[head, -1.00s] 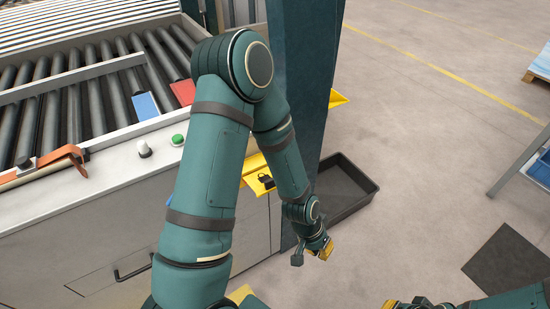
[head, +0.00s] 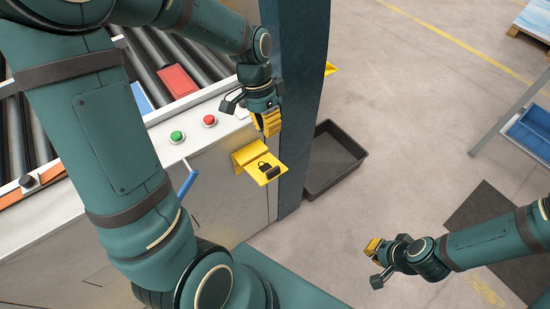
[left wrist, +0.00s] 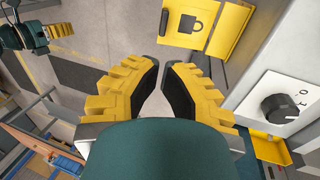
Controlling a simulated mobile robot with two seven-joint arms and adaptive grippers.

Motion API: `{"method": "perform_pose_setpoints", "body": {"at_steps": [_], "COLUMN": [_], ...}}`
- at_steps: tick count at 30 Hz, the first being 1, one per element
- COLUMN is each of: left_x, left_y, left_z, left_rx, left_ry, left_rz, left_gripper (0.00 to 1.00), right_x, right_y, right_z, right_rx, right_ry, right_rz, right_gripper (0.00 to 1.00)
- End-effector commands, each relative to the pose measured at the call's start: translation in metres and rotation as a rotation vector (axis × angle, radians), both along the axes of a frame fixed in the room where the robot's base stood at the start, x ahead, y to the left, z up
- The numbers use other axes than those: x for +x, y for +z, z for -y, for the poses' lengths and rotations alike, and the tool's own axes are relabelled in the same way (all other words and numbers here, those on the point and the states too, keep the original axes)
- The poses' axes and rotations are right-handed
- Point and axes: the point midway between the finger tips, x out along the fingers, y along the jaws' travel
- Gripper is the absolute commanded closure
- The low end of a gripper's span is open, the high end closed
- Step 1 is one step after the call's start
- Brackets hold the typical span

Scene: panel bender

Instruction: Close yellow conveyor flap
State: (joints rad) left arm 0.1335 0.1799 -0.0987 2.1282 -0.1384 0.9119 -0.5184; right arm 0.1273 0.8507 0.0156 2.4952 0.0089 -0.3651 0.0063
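The yellow flap (head: 257,174) sticks out from the machine's front near the dark column, with a black padlock mark on its face. It also shows at the top of the left wrist view (left wrist: 183,39). My left gripper (head: 267,125) hovers just above and behind the flap in the head view, apparently clear of it. In the left wrist view its yellow ribbed fingers (left wrist: 160,65) have their tips drawn almost together, with nothing between them. My right gripper (head: 374,264) is low over the floor at the right, away from the flap; its opening is unclear.
The dark column (head: 294,90) stands right beside the flap. A red button (head: 209,121) and green button (head: 177,137) sit on the machine ledge, and a knob (left wrist: 283,107) shows in the wrist view. A black tray (head: 335,165) lies on the floor behind.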

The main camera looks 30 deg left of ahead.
Motion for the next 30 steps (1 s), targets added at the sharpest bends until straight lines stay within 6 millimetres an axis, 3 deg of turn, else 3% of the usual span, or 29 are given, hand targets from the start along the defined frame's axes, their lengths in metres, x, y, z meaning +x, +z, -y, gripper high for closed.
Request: {"method": "perform_pose_setpoints", "body": {"at_steps": [15,21,30], "left_x": [-0.01,-0.012,-0.012], "left_y": [-0.097,-0.116,-0.121], "left_z": [0.024,0.029,0.03], "left_rx": [0.0,0.0,0.0], "left_ry": [0.0,0.0,0.001], "left_rz": [-0.005,-0.002,0.001], "left_gripper": [1.0,1.0,1.0], "right_x": [-0.006,-0.008,-0.008], "right_y": [-0.022,-0.026,-0.026], "right_z": [-0.001,-0.002,-0.002], "right_rx": [0.003,0.004,0.005], "right_ry": [0.012,0.014,0.016], "right_rz": [-0.014,-0.018,-0.018], "right_gripper": [1.0,1.0,1.0]}}
